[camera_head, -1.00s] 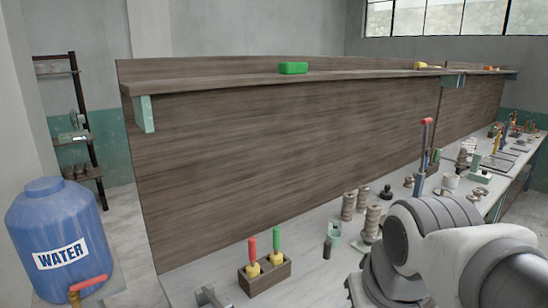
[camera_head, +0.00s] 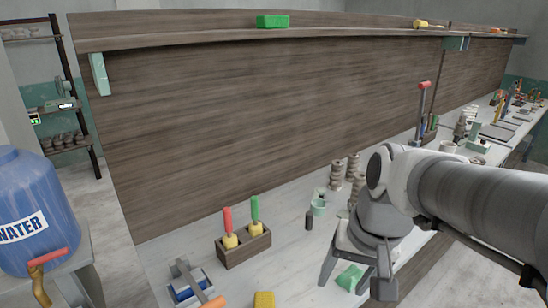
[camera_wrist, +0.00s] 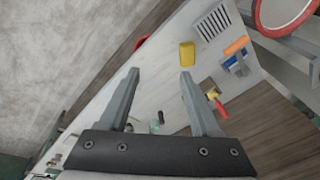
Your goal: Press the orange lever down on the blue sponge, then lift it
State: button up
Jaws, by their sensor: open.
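The orange lever (camera_head: 214,303) shows as an orange handle end at the bottom edge of the head view, on a grey metal press. The blue sponge (camera_head: 186,291) is in that press, partly covered by metal parts. In the wrist view the orange lever (camera_wrist: 236,46) and a patch of blue sponge (camera_wrist: 230,65) lie right of the fingers. I cannot tell whether the lever touches the sponge. My gripper (camera_wrist: 160,72) is open and empty above the bench, apart from the press. In the head view it hangs to the right of the press.
A yellow block (camera_head: 264,300) lies right of the press. A wooden holder (camera_head: 243,245) with red- and green-handled tools stands behind it. A green block (camera_head: 349,278) is near my gripper. A blue water barrel (camera_head: 28,215) stands left. Bench top between holder and gripper is mostly clear.

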jog(key=w+a+f+m+g+y+b, duration=0.1)
jog(key=w+a+f+g+y+b, duration=0.3)
jog(key=w+a+f+y, duration=0.45)
jog(key=w+a+f+m+g+y+b, duration=0.1)
jog(key=w+a+f+g+y+b, duration=0.4)
jog(key=f, duration=0.7)
jog(key=shift+t+h, duration=0.5)
jog(key=shift+h, duration=0.15)
jog(key=x, duration=1.2)
jog(key=w+p+x, duration=0.1)
jog(key=x, duration=0.5)
jog(key=shift+a+r, duration=0.2)
jog(key=shift+a, duration=0.05)
grip_shut()
jog(key=shift+d+f, duration=0.1)
